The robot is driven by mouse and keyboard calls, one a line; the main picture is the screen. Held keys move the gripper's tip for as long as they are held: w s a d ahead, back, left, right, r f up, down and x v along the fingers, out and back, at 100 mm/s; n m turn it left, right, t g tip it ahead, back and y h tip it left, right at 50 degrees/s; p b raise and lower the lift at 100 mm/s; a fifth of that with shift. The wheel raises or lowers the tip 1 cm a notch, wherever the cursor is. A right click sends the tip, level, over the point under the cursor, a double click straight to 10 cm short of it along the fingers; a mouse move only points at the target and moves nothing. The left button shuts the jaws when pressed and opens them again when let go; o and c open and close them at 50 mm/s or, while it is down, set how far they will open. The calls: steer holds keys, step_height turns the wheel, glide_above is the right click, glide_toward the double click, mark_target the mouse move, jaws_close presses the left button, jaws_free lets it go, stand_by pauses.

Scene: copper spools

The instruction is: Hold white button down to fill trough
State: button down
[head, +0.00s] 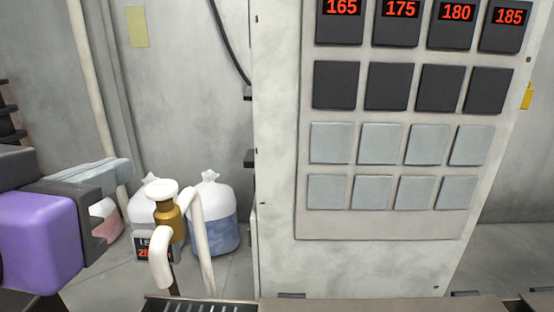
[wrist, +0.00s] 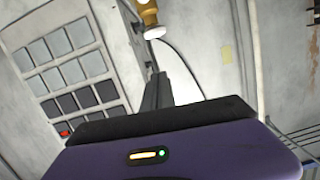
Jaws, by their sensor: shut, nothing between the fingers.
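The white button (head: 162,190) is a round cap on top of a brass valve body (head: 170,220), with a curved white pipe beside it. In the wrist view the white button (wrist: 155,32) shows at the top, beyond my fingers. My gripper (head: 122,170) is at the left of the head view, its fingers pointing right toward the button. It is shut and empty, with a visible gap before the button. In the wrist view my gripper (wrist: 158,90) shows its dark fingers end-on. I cannot clearly make out the trough.
A tall pale cabinet (head: 275,160) with rows of grey and dark square keys and red number displays stands to the right. White bags (head: 210,210) sit on the floor behind the valve. A small red-digit display (head: 146,249) is partly hidden below it. A dark slatted edge (head: 190,306) crosses the bottom.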

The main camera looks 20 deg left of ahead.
steer(key=p, duration=0.2)
glide_above(163, 195)
steer(key=s, duration=0.1)
steer(key=f, duration=0.2)
steer(key=shift+a+f, duration=0.1)
steer(key=shift+f, duration=0.85)
steer(key=shift+a+f+p, duration=0.1)
steer(key=shift+f+p, duration=0.25)
steer(key=shift+f, duration=0.55)
